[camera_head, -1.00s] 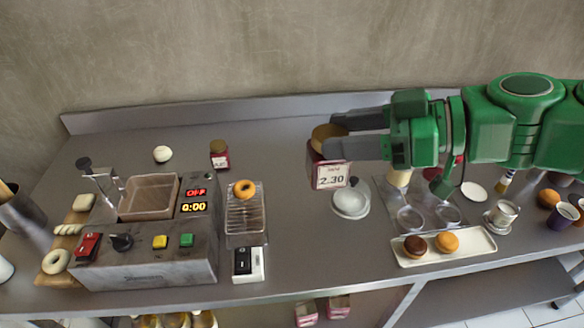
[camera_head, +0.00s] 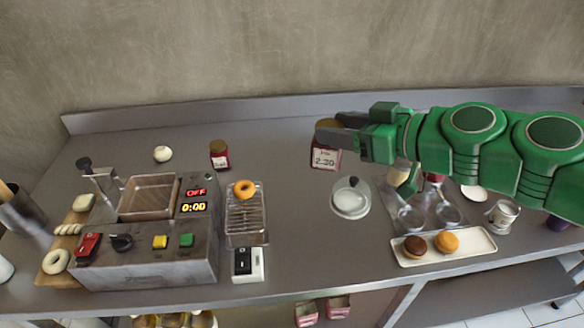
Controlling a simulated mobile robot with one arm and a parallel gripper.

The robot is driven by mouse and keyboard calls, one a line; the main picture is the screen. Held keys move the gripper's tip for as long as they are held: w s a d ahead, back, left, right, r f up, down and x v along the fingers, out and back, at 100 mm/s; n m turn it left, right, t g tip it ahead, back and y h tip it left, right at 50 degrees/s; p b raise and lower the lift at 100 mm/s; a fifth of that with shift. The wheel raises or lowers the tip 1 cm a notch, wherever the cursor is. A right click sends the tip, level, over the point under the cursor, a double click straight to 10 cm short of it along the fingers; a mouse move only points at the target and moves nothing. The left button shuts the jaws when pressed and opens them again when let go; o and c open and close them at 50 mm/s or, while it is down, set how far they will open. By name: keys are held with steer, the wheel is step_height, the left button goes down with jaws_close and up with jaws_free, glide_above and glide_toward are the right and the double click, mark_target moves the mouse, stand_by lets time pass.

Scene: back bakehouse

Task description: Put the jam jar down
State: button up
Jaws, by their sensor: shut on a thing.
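The jam jar (camera_head: 325,155) has a tan lid, dark red sides and a white price label facing me. My gripper (camera_head: 338,128) reaches in from the right, shut on the jar near its lid. The jar is upright over the back middle of the counter (camera_head: 285,160). I cannot tell whether its base touches the steel. A second red jar (camera_head: 219,156) with a brown lid stands at the back left, apart from the held one.
A glass lid with a dark knob (camera_head: 350,198) sits in front of the held jar. The fryer (camera_head: 145,255) and a wire rack (camera_head: 245,222) with a doughnut are left. A white tray (camera_head: 480,243) with two buns is front right. Clear counter lies between the two jars.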

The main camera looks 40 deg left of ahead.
steer(key=shift+w+a+r+m+t+h, duration=0.7)
steer(key=shift+w+a+r+m+t, duration=2)
steer(key=shift+a, duration=2.65)
step_height(320, 180, down, 17)
steer(key=shift+t, duration=0.4)
steer(key=shift+w+a+f, duration=1.7)
steer(key=shift+a+f, duration=0.05)
steer(key=shift+f, duration=0.5)
steer(key=shift+w+a+f, duration=1.65)
steer(key=shift+a+f, duration=0.1)
steer(key=shift+f, duration=0.5)
steer(key=shift+w+a+f, duration=1.7)
steer(key=shift+a+f, duration=0.05)
steer(key=shift+f, duration=0.5)
steer(key=shift+f, duration=0.1)
steer(key=o, duration=1.3)
